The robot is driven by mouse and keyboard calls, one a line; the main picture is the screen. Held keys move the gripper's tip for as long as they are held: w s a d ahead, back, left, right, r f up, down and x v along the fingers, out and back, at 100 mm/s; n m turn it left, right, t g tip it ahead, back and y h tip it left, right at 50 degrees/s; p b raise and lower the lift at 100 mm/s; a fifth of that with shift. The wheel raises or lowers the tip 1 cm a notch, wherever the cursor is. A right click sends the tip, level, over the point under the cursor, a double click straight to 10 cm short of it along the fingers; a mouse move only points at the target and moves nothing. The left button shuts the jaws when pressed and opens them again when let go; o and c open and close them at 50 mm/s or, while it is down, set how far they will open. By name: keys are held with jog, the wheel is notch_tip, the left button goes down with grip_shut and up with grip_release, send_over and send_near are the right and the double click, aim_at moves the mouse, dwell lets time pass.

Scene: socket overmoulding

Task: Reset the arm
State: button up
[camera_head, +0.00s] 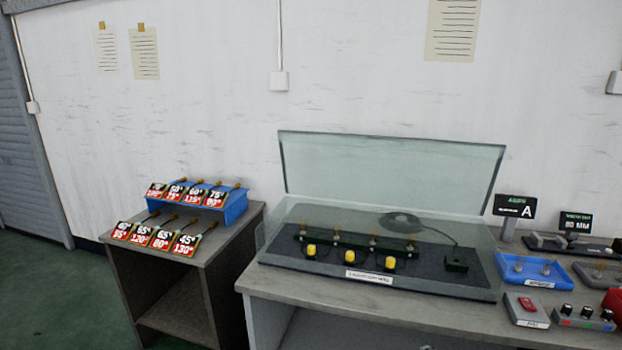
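My arm and my gripper do not show in the head camera view, so how the gripper stands is hidden. A glass-lidded case (375,285) stands on the long grey bench, its clear lid (392,168) raised at the back. Inside are a dark bar with several small brass-coloured pieces, and 3 yellow parts in front of it. A dark round disc (401,222) and a small dark block (456,264) joined to a cable are also in the case.
A small table (215,248) at left bears a blue tray (236,206) and several red-and-black number cards. At right on the bench are a blue tray (537,281), a red-button box (527,309), a knob box (583,318) and two black signs. Green floor is open at left.

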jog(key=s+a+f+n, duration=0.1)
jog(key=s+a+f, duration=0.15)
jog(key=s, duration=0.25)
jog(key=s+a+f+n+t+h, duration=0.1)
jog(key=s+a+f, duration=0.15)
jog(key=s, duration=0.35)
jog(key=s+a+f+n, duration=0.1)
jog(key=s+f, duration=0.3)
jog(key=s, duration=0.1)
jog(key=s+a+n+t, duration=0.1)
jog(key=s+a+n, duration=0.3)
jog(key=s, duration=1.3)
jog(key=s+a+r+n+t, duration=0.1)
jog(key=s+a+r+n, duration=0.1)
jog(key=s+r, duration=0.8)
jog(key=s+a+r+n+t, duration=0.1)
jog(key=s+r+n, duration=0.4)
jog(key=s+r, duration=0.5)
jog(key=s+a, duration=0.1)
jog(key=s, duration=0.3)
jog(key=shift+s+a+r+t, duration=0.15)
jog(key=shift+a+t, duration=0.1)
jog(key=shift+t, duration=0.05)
